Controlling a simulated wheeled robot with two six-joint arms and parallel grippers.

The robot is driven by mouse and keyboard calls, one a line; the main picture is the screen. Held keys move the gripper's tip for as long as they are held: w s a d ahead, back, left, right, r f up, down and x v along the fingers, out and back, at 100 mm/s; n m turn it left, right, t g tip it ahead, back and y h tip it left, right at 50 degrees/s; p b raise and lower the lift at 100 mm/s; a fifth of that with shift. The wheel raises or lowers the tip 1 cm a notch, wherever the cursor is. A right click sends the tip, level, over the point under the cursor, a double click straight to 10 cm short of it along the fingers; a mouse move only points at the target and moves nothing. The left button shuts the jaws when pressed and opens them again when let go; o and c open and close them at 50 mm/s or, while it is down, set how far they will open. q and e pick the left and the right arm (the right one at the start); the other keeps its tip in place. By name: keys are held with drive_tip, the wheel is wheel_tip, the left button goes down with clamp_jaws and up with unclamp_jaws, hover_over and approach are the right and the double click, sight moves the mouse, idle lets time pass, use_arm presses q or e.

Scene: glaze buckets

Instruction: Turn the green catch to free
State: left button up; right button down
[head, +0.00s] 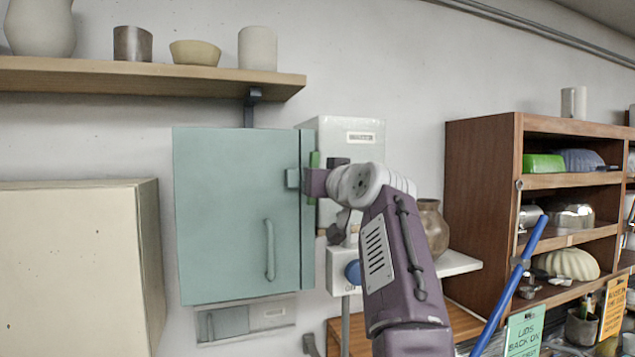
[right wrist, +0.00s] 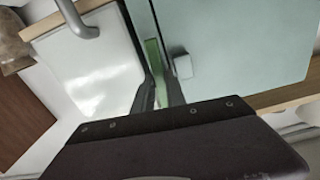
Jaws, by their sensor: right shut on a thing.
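The green catch (head: 314,160) is a narrow upright strip at the right edge of the teal cabinet door (head: 225,215). In the right wrist view the catch (right wrist: 152,52) runs down between my dark fingers. My right gripper (head: 314,183) is shut on the catch, and its fingers hide part of it in the head view. A small teal block (head: 292,178) sits on the door just left of the catch; the block also shows in the right wrist view (right wrist: 182,66). The door looks closed. My left gripper is not in view.
A pale box (head: 349,135) is on the wall right of the cabinet, above a blue knob (head: 353,271). A wooden shelf (head: 150,75) with pots hangs above. A brown shelf unit (head: 482,180) and a blue pole (head: 510,285) stand right.

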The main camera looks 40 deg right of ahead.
drive_tip(key=shift+f+n, duration=0.1)
drive_tip(key=shift+n, duration=0.4)
drive_tip(key=c, duration=1.5)
unclamp_jaws()
drive_tip(key=shift+c, duration=0.2)
drive_tip(key=shift+o, duration=0.9)
drive_tip(key=shift+w, duration=0.15)
drive_tip(key=b+v, duration=0.3)
drive_tip(key=v, duration=0.6)
drive_tip(key=shift+b, duration=0.3)
drive_tip(key=shift+d, duration=0.1)
